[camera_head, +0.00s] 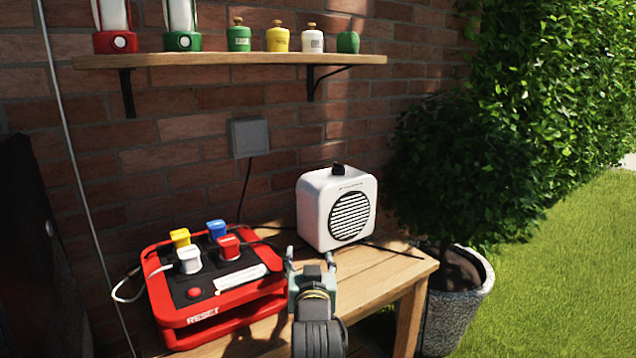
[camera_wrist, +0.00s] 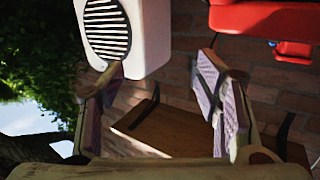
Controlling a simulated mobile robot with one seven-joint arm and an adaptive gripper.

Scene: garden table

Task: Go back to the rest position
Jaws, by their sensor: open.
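My gripper (camera_head: 310,262) is open and empty. In the head view it is in front of the white speaker and to the right of the red box, over the wooden table (camera_head: 378,284). In the wrist view the two fingers of my gripper (camera_wrist: 160,90) are spread wide with nothing between them. The white speaker (camera_head: 337,206) stands upright on the table; it also shows in the wrist view (camera_wrist: 150,40). The red box (camera_head: 215,305) marked RESET carries yellow, blue, white and red plugs and a red button. Part of it shows in the wrist view (camera_wrist: 262,18).
A wall shelf (camera_head: 230,60) above holds two lanterns and several small canisters. A grey wall box (camera_head: 250,137) with a cable is on the brick wall. A potted bush (camera_head: 462,290) stands right of the table. Cables lie behind the red box. Grass is open at right.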

